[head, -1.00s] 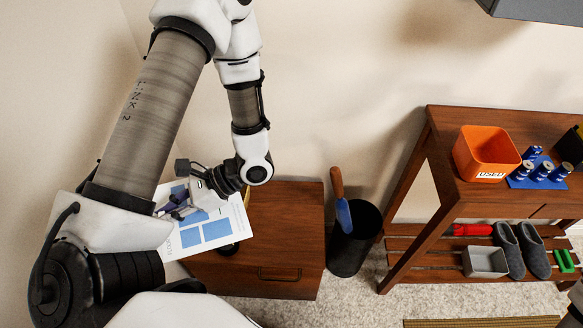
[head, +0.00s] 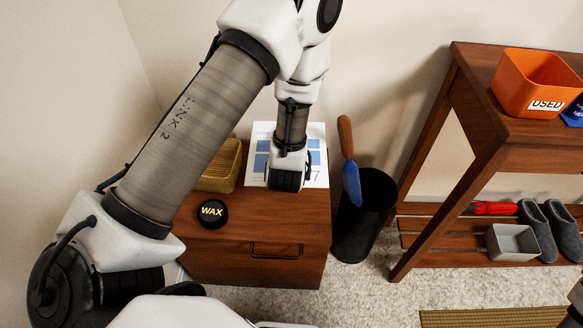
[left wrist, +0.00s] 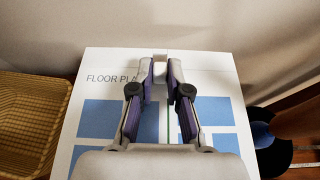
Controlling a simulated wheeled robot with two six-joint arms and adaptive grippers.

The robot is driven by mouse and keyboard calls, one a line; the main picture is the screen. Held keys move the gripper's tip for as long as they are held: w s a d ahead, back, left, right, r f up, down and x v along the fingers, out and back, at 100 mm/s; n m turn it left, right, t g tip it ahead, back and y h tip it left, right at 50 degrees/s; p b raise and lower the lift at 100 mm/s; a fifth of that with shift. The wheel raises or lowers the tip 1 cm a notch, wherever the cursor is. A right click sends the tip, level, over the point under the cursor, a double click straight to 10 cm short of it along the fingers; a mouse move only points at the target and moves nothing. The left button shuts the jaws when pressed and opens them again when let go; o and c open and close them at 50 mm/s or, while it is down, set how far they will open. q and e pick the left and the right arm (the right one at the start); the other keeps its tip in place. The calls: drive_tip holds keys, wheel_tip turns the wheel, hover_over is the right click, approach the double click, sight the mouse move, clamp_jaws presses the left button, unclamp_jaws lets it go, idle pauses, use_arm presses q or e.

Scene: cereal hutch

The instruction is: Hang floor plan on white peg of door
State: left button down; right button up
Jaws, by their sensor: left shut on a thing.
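The floor plan is a white sheet with blue room blocks and printed lettering. In the head view the floor plan (head: 315,157) is at the back of the brown cabinet, partly hidden by my left wrist. In the left wrist view the floor plan (left wrist: 100,115) spreads under the fingers, with its title near the top left. My left gripper (left wrist: 161,72) is shut on a white tab at the sheet's top edge. Its fingertips are hidden in the head view. Neither a door nor a white peg shows, and my right gripper is out of view.
A wicker basket (head: 220,168) and a black WAX tin (head: 212,213) stand on the brown cabinet (head: 285,225). A black bin (head: 364,215) with a blue-bladed, wooden-handled tool (head: 350,165) stands to its right. Farther right is a wooden bench (head: 470,120) with an orange USED bin (head: 535,82).

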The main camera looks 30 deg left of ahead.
use_arm(q)
drive_tip(key=f, duration=0.1)
drive_tip(key=f+b, duration=0.1)
drive_tip(key=shift+w+d+f, duration=0.1)
drive_tip(key=shift+d+f, duration=0.25)
drive_tip(key=shift+r, duration=0.1)
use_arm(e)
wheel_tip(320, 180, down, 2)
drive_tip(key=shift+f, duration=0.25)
use_arm(q)
wheel_tip(320, 180, down, 9)
drive_tip(key=b, duration=0.3)
drive_tip(key=shift+b, duration=0.3)
drive_tip(key=shift+f, duration=0.4)
drive_tip(key=shift+r, duration=0.1)
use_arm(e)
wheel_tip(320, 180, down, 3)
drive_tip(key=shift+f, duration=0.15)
use_arm(q)
drive_tip(key=shift+f, duration=0.25)
drive_tip(key=c, duration=1.1)
unclamp_jaws()
drive_tip(key=shift+r, duration=0.1)
drive_tip(key=shift+c, duration=0.2)
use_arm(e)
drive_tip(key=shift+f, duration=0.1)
